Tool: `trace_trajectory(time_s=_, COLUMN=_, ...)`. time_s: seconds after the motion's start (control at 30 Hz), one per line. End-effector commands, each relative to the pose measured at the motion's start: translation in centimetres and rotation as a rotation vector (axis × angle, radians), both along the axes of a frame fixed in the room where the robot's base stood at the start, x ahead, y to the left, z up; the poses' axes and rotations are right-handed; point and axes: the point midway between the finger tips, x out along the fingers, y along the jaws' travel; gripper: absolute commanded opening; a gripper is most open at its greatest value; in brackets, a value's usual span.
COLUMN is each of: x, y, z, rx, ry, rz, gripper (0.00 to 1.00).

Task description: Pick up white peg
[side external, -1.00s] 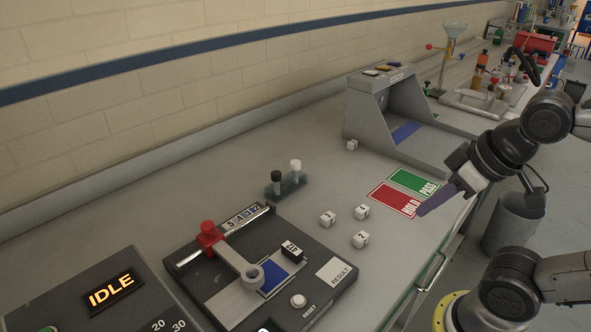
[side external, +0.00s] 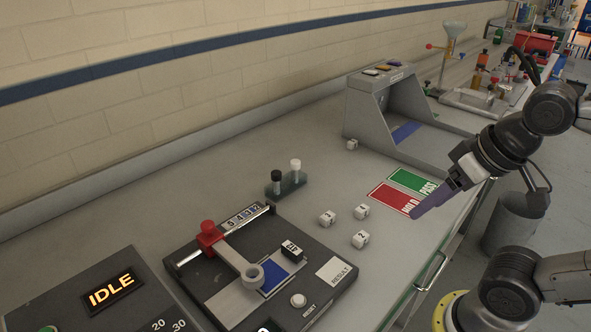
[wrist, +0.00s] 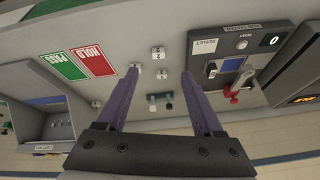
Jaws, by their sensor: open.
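The white peg (side external: 295,164) stands upright in a dark green holder (side external: 288,184), to the right of a black-topped peg (side external: 277,176). In the wrist view the holder (wrist: 161,108) lies between and beyond the finger lines, and the pegs there are too small to tell apart clearly. My gripper (side external: 418,214) has purple fingers and hangs over the bench's front edge near the red HOLD card, well to the right of the holder. In the wrist view my gripper (wrist: 160,72) is open with nothing between its fingers.
Several white numbered cubes (side external: 361,239) lie between my gripper and the holder. Red HOLD (side external: 392,198) and green PASS (side external: 412,181) cards lie beside them. A grey booth (side external: 362,115) stands behind. A tester with a red knob (side external: 208,228) sits in front of the holder.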

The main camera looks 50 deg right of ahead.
Motion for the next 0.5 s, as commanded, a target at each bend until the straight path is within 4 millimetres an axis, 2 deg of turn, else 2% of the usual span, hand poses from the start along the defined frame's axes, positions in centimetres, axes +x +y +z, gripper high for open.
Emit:
trace_trajectory(time_s=0.1, x=1.5, y=0.0, z=3.8, rx=0.093, ry=-0.019, rz=-0.182, gripper=0.68)
trace_trajectory(time_s=0.27, x=5.0, y=-0.2, z=8.5, rx=0.210, ry=0.008, rz=-0.437, gripper=0.68)
trace_trajectory(time_s=0.4, x=9.4, y=-0.6, z=12.1, rx=0.299, ry=0.045, rz=-0.664, gripper=0.68)
trace_trajectory(time_s=0.5, x=12.9, y=-1.0, z=13.9, rx=0.352, ry=0.074, rz=-0.820, gripper=0.68)
